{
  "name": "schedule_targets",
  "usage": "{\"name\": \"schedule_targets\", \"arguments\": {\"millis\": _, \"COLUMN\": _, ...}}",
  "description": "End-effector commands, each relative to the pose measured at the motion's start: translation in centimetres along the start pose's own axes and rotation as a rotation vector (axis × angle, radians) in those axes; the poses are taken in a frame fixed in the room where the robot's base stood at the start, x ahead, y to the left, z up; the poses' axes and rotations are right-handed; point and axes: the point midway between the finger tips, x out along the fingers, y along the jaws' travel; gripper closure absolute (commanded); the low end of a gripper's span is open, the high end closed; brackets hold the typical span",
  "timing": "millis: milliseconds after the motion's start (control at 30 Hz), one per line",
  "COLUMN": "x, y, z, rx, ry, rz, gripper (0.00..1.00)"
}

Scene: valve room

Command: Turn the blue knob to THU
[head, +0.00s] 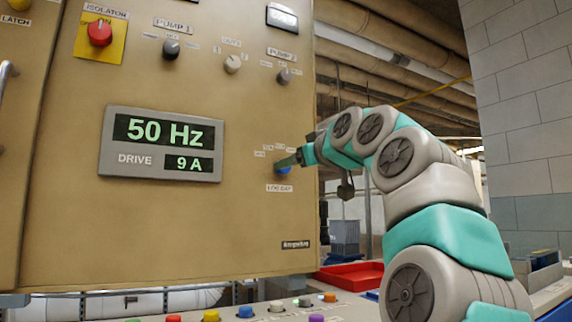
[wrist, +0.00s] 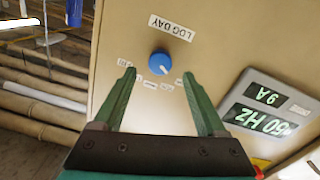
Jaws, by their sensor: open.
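The blue knob (wrist: 160,63) sits on the tan panel, with a white pointer mark on its face. The wrist view shows it roughly upside down, and the mark points down and slightly right there, toward the arc of small day labels (wrist: 150,85). Those labels are too small to read. A "LOG DAY" plate (wrist: 171,27) is beside the knob. My gripper (wrist: 159,73) is open, with one green finger on each side of the knob in the picture and no visible contact. In the head view the knob (head: 283,170) is partly hidden by my gripper (head: 291,161).
The drive display (head: 164,144) reads 50 Hz and 9 A. Above it are a red isolator knob (head: 100,33) and several small selector knobs. Below is a console with coloured buttons (head: 211,315) and a red tray (head: 350,275). The panel's right edge is close to the knob.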

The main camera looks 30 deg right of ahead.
Motion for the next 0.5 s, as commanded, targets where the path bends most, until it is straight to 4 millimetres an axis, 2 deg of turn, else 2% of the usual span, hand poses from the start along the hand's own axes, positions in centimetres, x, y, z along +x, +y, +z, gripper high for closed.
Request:
{"name": "schedule_targets", "arguments": {"millis": 200, "x": 3.0, "y": 0.0, "z": 0.0, "rx": 0.0, "ry": -0.002, "rz": -0.001, "gripper": 0.26}}
{"name": "schedule_targets", "arguments": {"millis": 500, "x": 4.5, "y": 0.0, "z": 0.0, "rx": 0.0, "ry": 0.0, "rz": -0.001, "gripper": 0.26}}
